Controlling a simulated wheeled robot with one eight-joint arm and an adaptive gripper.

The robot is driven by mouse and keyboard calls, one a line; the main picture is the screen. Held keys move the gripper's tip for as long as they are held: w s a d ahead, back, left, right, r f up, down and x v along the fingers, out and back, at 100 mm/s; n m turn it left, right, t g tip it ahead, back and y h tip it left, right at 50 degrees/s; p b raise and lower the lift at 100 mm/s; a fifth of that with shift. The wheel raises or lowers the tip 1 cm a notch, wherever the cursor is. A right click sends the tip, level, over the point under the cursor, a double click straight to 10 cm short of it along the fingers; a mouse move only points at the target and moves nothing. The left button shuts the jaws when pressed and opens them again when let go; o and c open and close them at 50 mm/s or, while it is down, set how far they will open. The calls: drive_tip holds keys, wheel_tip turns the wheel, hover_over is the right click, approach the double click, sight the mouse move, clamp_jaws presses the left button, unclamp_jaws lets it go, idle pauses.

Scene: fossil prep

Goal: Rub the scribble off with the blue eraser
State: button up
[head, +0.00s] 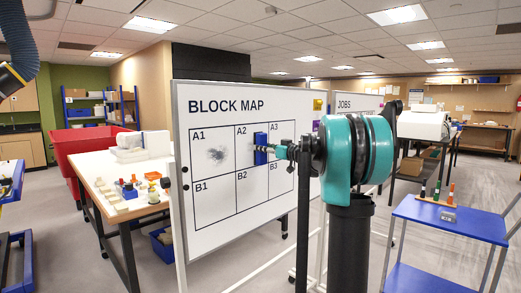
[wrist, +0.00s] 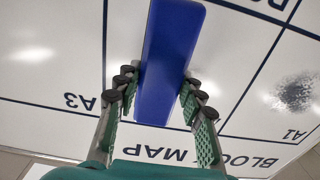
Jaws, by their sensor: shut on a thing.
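The whiteboard (head: 215,215) is headed BLOCK MAP and has a grid of labelled cells. A dark grey scribble (head: 217,155) is in cell A1; it also shows at the right of the wrist view (wrist: 296,93). My gripper (head: 271,150) is shut on the blue eraser (head: 260,157), its fingers on both sides of it. The eraser is long and blue in the wrist view (wrist: 168,60). It is at the right part of cell A2, to the right of the scribble. I cannot tell whether its face touches the board.
A second board headed JOBS (head: 357,104) stands behind to the right. A table (head: 125,213) with small items is on the left, near a red bin (head: 88,150). A blue cart (head: 450,220) with several markers is on the right.

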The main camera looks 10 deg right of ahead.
sight(245, 148)
drive_tip(key=shift+s+a, duration=0.7)
drive_tip(key=shift+a, duration=0.3)
drive_tip(key=shift+s+a, duration=0.7)
drive_tip(key=shift+a, duration=0.3)
drive_tip(key=shift+s+a, duration=0.7)
drive_tip(key=shift+a, duration=0.3)
drive_tip(key=shift+s+d, duration=0.1)
drive_tip(key=shift+v, duration=2.8)
drive_tip(key=shift+d, duration=0.1)
drive_tip(key=v, duration=0.3)
